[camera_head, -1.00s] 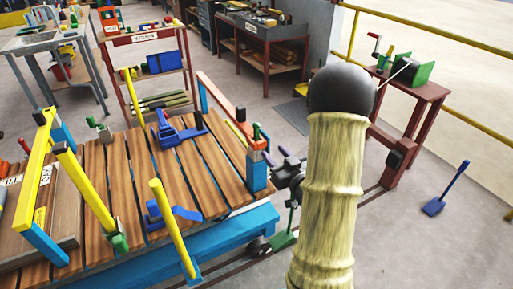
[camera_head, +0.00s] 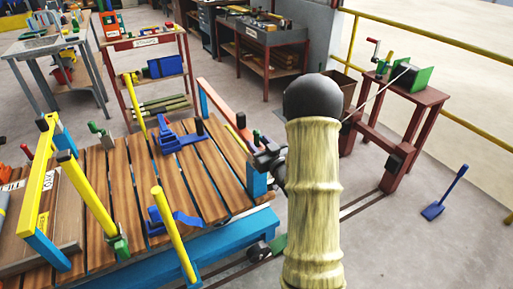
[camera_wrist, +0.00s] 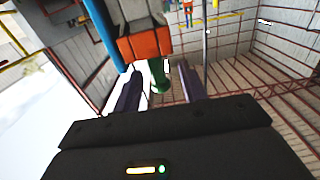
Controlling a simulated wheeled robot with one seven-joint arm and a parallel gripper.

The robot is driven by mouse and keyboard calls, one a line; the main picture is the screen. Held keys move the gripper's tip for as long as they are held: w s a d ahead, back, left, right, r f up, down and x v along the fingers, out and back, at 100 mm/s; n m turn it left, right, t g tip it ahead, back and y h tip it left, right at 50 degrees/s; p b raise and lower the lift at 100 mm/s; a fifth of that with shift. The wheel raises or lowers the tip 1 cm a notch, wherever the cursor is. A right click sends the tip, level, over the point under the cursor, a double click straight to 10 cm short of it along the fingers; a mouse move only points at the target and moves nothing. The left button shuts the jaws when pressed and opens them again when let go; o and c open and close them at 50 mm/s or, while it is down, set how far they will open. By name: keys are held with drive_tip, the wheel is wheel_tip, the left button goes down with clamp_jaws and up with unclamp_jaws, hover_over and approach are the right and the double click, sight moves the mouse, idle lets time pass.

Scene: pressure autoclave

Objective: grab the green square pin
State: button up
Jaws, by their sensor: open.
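The green pin (camera_wrist: 160,76) shows in the wrist view as a short dark-green piece just below an orange block (camera_wrist: 146,45). It appears between or just beyond the two fingertips of my gripper (camera_wrist: 159,84); I cannot tell whether either finger touches it. The fingers are apart. In the head view my gripper (camera_head: 268,158) is a dark shape beside the top of a blue post (camera_head: 257,181) at the right end of the slatted table. There the pin is mostly hidden by the gripper and arm.
The slatted wooden table (camera_head: 205,175) carries yellow posts (camera_head: 174,235) and a blue clamp (camera_head: 180,138). An orange rail (camera_head: 221,106) runs to the blue post. A red stand (camera_head: 405,105) is at the right. A blue shovel (camera_head: 444,195) lies on open floor.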

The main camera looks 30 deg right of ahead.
sight(258, 140)
drive_tip(key=w, duration=0.5)
drive_tip(key=shift+f+p, duration=0.15)
drive_tip(key=shift+p, duration=0.25)
drive_tip(key=shift+d, duration=0.1)
clamp_jaws()
